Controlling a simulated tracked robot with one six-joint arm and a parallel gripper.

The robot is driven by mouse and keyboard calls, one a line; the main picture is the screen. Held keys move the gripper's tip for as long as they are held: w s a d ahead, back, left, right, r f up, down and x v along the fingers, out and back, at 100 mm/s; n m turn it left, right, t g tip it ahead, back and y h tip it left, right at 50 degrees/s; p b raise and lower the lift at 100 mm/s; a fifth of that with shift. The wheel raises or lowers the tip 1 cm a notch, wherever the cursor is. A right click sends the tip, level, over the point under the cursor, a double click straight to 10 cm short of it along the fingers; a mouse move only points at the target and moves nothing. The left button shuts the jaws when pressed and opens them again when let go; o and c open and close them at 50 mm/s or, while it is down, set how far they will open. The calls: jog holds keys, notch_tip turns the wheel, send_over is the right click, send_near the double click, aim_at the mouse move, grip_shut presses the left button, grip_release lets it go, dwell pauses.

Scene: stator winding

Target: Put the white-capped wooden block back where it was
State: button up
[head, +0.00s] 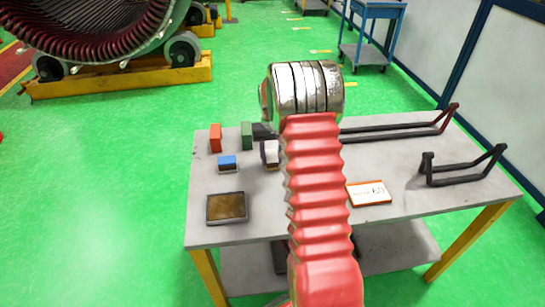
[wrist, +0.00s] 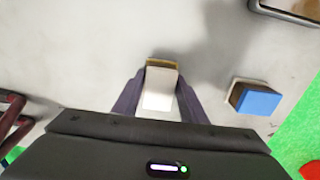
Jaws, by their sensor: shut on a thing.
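The white-capped wooden block (wrist: 159,92) is between the two dark fingers of my gripper (wrist: 160,76) in the wrist view. Its white cap faces the camera and a strip of brown wood shows at its far edge. My gripper is shut on it. In the head view the block (head: 271,153) shows partly, just left of my red arm, which hides much of the gripper. It is over the grey tabletop (head: 300,225), right of the blue-capped block (head: 228,162). I cannot tell whether its underside touches the table.
The blue-capped block also shows right of my gripper in the wrist view (wrist: 258,101). A red block (head: 215,138) and a green block (head: 247,135) stand behind. A brown-topped tray (head: 227,207) lies in front. A card (head: 368,193) and dark bar frames (head: 465,179) are at right.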

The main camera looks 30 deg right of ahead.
aim_at(272, 156)
jog(key=o, duration=1)
notch_tip(272, 156, up, 12)
dwell(0.4)
dwell(0.5)
